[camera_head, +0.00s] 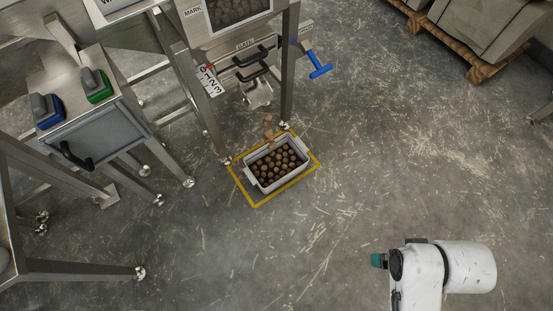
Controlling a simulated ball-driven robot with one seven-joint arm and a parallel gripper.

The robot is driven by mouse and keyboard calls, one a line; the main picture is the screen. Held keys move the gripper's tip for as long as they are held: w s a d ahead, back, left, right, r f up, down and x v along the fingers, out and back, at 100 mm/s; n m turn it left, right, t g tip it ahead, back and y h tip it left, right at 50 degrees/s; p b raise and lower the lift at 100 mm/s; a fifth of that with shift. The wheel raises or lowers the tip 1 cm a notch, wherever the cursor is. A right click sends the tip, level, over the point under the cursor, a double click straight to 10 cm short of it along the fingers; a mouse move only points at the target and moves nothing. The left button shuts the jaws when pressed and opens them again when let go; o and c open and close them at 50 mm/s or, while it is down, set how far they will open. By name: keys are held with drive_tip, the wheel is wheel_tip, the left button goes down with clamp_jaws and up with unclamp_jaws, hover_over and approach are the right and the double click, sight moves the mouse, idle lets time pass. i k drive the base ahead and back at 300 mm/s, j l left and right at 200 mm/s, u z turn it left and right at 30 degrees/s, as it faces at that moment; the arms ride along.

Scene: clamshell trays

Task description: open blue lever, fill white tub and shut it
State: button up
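The white tub (250,176) stands on the floor inside a yellow square outline (257,204), below the hopper's spout (259,95). Many brown round pieces (277,164) cover its inside, below the rim as far as I can tell. A few more pieces (267,120) are in the air between spout and tub. The blue lever (320,67) sticks out from the hopper's right side, slanting down to the right. My white arm (468,267) shows at the lower right, well away from lever and tub. I cannot make out my gripper's fingers.
The steel hopper frame's legs (287,80) stand close behind the tub. A steel stand with blue (47,110) and green (97,86) topped parts is at left. A wooden pallet (470,62) lies at top right. The floor at middle and right is clear.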

sight(314, 61)
drive_tip(key=i+j, duration=0.1)
drive_tip(key=i, duration=1.55)
